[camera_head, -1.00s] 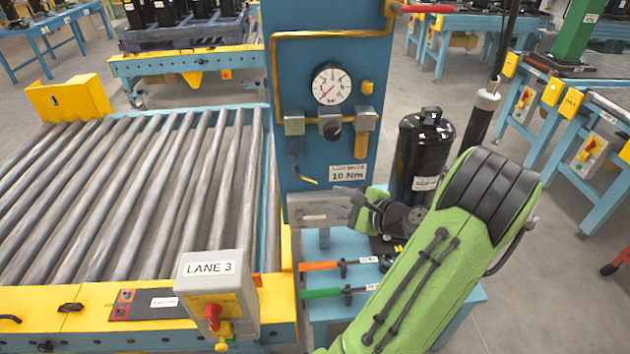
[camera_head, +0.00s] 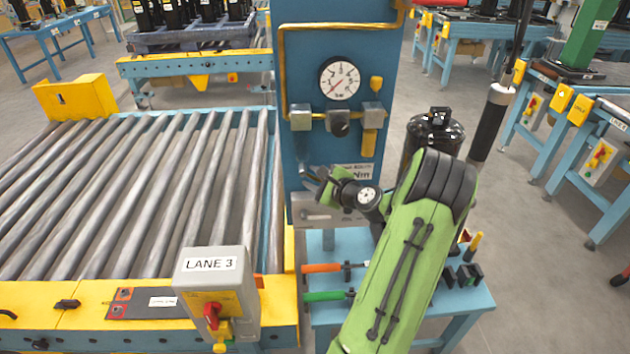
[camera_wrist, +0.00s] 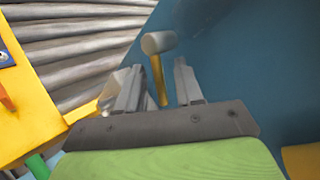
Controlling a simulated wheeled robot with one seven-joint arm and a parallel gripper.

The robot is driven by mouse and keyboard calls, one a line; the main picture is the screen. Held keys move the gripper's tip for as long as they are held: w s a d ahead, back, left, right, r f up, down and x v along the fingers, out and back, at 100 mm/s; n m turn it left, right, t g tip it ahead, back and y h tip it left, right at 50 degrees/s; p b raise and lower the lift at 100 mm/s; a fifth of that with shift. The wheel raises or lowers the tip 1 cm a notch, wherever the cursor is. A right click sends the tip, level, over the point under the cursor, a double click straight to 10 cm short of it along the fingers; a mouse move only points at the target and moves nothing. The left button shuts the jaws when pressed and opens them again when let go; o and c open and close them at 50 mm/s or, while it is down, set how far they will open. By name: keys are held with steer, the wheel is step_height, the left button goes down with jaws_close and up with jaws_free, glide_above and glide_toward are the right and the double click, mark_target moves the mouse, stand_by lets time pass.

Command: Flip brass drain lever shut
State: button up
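The brass drain lever (camera_wrist: 157,78) shows in the wrist view as a thin yellow bar below a grey round end (camera_wrist: 158,42). It lies between the two fingers of my gripper (camera_wrist: 159,68), with clear space on the right and little on the left. My gripper is open. I cannot tell whether a finger touches the lever. In the head view my gripper (camera_head: 318,180) is in front of the blue panel (camera_head: 300,60), below the left regulator block. There the lever is hidden behind or beside the gripper.
A pressure gauge (camera_head: 340,79) and brass pipe are above on the panel. A roller conveyor (camera_head: 130,190) lies left, with the LANE 3 box (camera_head: 215,285) in front. A black cylinder (camera_head: 435,130) stands right. Orange- and green-handled tools (camera_head: 322,268) lie below.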

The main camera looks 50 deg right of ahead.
jaws_close()
steer(key=shift+r+p, duration=0.15)
steer(key=shift+p, duration=0.15)
steer(key=n+g+p, duration=0.1)
steer(key=r+g+p, duration=0.1)
steer(key=p, duration=0.1)
steer(key=shift+s+d+n+h, duration=0.1)
steer(key=shift+s+n+h, duration=0.05)
steer(key=shift+n+h, duration=0.2)
steer(key=shift+s+d+r+n+g+h+p, duration=0.1)
steer(key=shift+r+n+g+h+p, duration=0.15)
steer(key=shift+n+g+p, duration=0.4)
steer(key=shift+r+n+g+h+p, duration=0.15)
steer(key=shift+n+g+h+p, duration=0.25)
steer(key=shift+p, duration=0.3)
jaws_free()
